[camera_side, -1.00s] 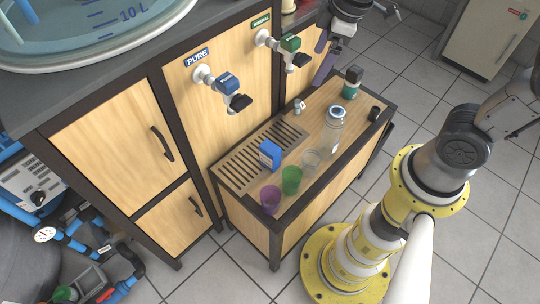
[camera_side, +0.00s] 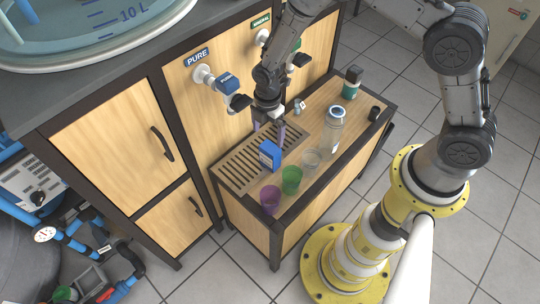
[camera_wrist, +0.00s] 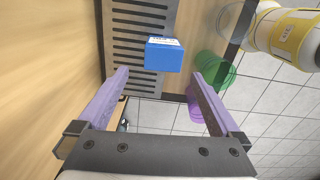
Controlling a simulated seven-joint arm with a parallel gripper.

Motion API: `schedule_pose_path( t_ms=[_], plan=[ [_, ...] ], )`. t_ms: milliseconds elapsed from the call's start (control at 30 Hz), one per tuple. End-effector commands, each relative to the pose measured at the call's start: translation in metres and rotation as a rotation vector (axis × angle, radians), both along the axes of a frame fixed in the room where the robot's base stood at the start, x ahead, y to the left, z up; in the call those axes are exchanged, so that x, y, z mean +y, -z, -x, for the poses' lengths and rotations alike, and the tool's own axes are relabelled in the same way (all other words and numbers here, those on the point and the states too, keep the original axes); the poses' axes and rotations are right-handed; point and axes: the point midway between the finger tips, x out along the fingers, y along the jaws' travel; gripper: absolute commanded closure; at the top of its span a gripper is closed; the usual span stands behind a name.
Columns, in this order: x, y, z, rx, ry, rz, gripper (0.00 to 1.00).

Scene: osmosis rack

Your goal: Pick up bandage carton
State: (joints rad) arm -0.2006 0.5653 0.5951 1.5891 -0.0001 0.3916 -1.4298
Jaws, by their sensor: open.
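The bandage carton looks to be the small blue box (camera_side: 270,155) with a white label, standing on the slatted drain grate (camera_side: 236,174) of the low wooden bench. In the wrist view the blue carton (camera_wrist: 164,55) lies ahead of the fingers, near the middle between them, with its white-labelled top facing up the picture. My gripper (camera_side: 269,128) is just above and behind the carton in the side view, pointing down. In the wrist view my gripper (camera_wrist: 160,82) has its two purple fingers wide apart, with nothing between the tips.
A green cup (camera_side: 291,180), a purple cup (camera_side: 270,199) and a clear cup (camera_side: 311,160) stand close to the carton. A clear bottle (camera_side: 333,127) and a teal jar (camera_side: 351,84) stand farther back. The blue tap (camera_side: 229,84) juts out near my arm.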

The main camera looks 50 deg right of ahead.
Motion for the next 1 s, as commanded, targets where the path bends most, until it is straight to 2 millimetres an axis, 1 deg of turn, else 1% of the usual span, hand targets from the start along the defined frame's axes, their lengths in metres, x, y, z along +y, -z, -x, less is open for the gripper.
schedule_pose_path(
  t_ms=[33,100,200,300,567,800,900,1000],
  plan=[
    [0.0,0.012,0.002,0.005,0.001,0.001,0.0],
    [0.0,0.025,0.001,0.005,0.001,0.001,0.0],
    [-0.001,0.043,0.002,0.005,0.002,0.001,0.0],
    [-0.001,0.057,0.002,0.004,0.003,0.001,0.0],
    [-0.001,0.074,0.002,0.002,0.004,0.0,0.0],
    [-0.003,0.108,0.006,0.002,0.004,0.0,0.0],
    [-0.003,0.115,0.005,0.002,0.004,0.0,0.0],
    [-0.003,0.118,0.005,0.0,0.004,0.0,0.0]
  ],
)
